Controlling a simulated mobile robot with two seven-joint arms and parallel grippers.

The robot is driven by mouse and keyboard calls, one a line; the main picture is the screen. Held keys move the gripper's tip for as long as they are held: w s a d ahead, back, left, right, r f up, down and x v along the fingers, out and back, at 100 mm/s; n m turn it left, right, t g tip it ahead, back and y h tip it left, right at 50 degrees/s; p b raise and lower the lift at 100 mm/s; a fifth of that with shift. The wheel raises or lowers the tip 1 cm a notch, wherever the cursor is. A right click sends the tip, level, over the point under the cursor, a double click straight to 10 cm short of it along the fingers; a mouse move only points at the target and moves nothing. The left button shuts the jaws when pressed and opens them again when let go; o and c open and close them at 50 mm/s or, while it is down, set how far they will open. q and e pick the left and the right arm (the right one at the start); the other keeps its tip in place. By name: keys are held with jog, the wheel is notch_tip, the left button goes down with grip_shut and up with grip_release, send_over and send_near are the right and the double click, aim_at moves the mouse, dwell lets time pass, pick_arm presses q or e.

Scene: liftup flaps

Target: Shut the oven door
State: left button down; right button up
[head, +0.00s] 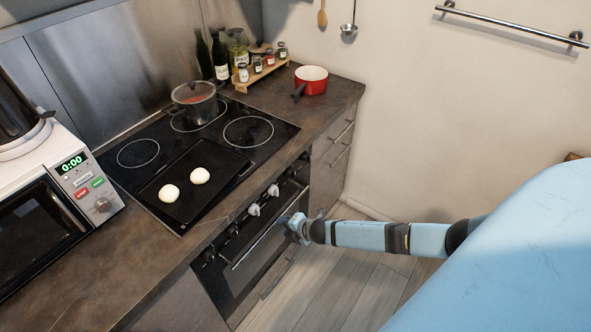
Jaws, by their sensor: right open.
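The oven (233,243) is built into the counter below the cooktop, with knobs along its front. Its dark oven door (252,272) stands upright or nearly so, close to the line of the cabinet fronts; I cannot tell whether a small gap is left. A long bar handle (262,242) runs along the door's top. My right gripper (291,230) is open, at the right end of the door near the handle. Whether it touches the door is unclear, and its fingers are small in view. My left gripper is not in view.
On the cooktop are a baking tray (184,202) with two white dough pieces and a glass pot (195,104). A red saucepan (312,80) and a spice rack (262,70) stand behind. A microwave (60,185) is at the left. The floor (335,285) before the oven is clear.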

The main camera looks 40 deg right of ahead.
jog(key=v, duration=0.5)
jog(key=shift+s+r, duration=0.1)
dwell(0.3)
jog(key=s+a+r+m+y+p, duration=0.15)
jog(key=s+a+m, duration=0.35)
jog(key=a, duration=0.5)
jog(key=s+a+r+m+p, duration=0.1)
jog(key=s+a+r+m, duration=0.2)
jog(key=s+r+m, duration=0.3)
jog(key=s+a+r+m+h+p, duration=0.1)
jog(key=s+a+r+m, duration=0.3)
jog(key=s, duration=0.5)
notch_tip(320, 180, up, 3)
jog(key=m+p, duration=0.1)
jog(key=m, duration=0.2)
jog(key=shift+a+f, duration=0.15)
jog(key=shift+f, duration=0.1)
